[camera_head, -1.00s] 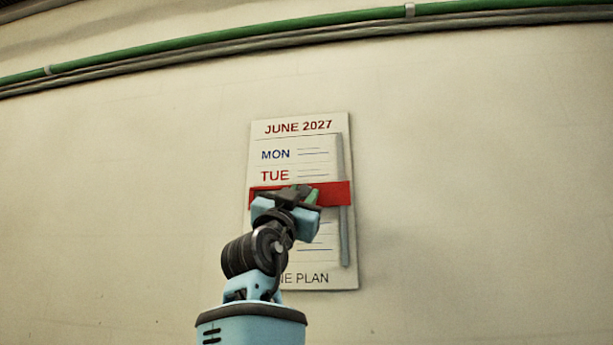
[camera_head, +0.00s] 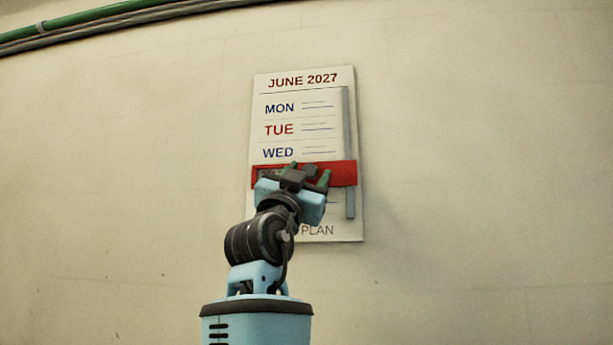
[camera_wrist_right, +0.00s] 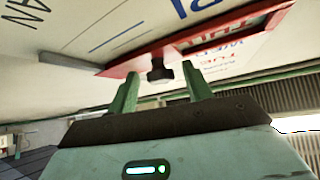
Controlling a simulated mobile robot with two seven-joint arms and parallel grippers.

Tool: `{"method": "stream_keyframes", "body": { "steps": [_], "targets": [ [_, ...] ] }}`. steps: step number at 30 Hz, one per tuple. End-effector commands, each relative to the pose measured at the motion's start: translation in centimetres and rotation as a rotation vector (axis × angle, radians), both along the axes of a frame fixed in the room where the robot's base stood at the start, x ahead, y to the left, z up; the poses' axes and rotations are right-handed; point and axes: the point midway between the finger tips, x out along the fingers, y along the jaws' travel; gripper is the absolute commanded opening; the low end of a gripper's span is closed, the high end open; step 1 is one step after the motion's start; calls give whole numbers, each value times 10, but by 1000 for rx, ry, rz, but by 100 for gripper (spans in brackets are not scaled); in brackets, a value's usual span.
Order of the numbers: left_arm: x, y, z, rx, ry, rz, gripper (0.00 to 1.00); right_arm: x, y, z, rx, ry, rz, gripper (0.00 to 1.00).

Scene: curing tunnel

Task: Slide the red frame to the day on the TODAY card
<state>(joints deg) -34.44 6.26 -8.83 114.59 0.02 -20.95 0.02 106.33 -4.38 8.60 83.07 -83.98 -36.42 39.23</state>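The red frame (camera_head: 343,173) sits across the calendar board (camera_head: 257,215) on the wall, just below the WED row. In the right wrist view the red frame (camera_wrist_right: 128,66) appears to surround the THU row, and a dark knob (camera_wrist_right: 160,70) sticks out from it. My right gripper (camera_head: 308,171) is at the frame and hides part of it and the rows below. In the wrist view the green fingers of my right gripper (camera_wrist_right: 160,72) stand apart on either side of the knob, with gaps visible. The TODAY card and my left gripper are not in view.
A grey vertical rail (camera_head: 349,125) runs down the right side of the board. A green pipe (camera_head: 100,13) crosses the wall at the upper left. The wall around the board is bare.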

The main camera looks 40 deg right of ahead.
Motion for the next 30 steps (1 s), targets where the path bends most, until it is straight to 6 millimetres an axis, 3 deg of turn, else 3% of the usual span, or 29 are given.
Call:
{"method": "stream_keyframes", "body": {
  "steps": [10,21,30],
  "targets": [
    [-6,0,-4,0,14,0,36,0,4,-5,0,1,1,50],
    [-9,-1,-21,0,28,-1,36,-13,41,-44,0,3,3,50],
    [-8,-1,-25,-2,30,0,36,-21,54,-53,0,0,0,50]
  ]
}}
